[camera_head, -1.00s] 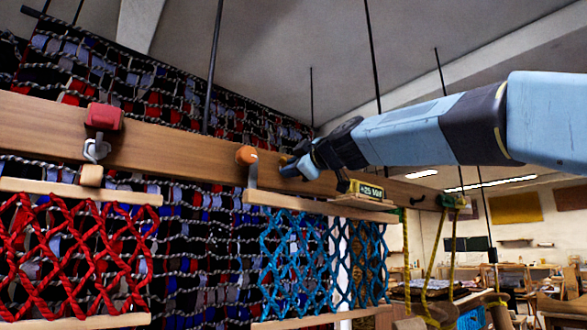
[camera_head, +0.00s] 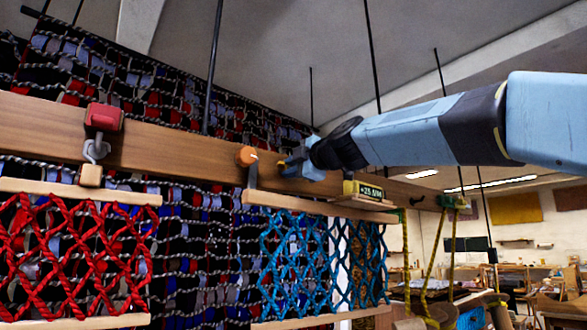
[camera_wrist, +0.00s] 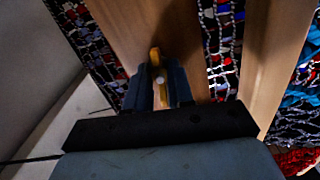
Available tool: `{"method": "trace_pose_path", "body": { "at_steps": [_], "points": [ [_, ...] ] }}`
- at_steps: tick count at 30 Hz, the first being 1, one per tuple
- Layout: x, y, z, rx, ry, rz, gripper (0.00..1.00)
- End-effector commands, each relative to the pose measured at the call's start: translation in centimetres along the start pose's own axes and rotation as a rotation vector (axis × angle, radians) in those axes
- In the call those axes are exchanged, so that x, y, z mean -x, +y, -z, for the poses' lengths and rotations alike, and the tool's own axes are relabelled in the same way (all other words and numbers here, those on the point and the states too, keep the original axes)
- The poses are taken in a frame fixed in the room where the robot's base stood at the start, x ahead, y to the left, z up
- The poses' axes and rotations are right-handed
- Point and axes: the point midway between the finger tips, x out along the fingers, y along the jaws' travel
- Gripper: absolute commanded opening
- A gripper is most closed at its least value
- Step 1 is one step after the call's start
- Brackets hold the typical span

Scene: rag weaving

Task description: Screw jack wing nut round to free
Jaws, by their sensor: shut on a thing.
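The wing nut (camera_wrist: 155,57) is yellow-orange and sits on the wooden beam, with a pale round bolt end at its middle. In the wrist view it stands lengthwise between my two dark fingers. My gripper (camera_wrist: 160,88) is shut on it; the fingers flank its sides. In the head view my gripper (camera_head: 297,166) is at the front of the wooden beam (camera_head: 180,150), just right of an orange knob (camera_head: 246,156). There the fingers mostly hide the wing nut.
A red clamp with a hook (camera_head: 103,118) is on the beam at left. Red netting (camera_head: 75,255) and blue netting (camera_head: 295,265) hang below on wooden bars. A yellow "+25" block (camera_head: 364,189) is right of my gripper. Dark rods hang from above.

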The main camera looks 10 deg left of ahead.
Motion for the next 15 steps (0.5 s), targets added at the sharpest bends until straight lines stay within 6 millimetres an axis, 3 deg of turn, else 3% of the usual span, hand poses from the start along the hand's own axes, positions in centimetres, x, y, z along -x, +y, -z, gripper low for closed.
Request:
{"method": "trace_pose_path", "body": {
  "at_steps": [8,9,15],
  "points": [
    [-0.30,-0.65,0.09,-0.001,0.004,0.013,0.00],
    [-0.30,-0.65,0.09,-0.002,0.004,0.013,0.26],
    [-0.20,-0.42,0.06,-0.002,0.003,0.008,0.45]
  ]
}}
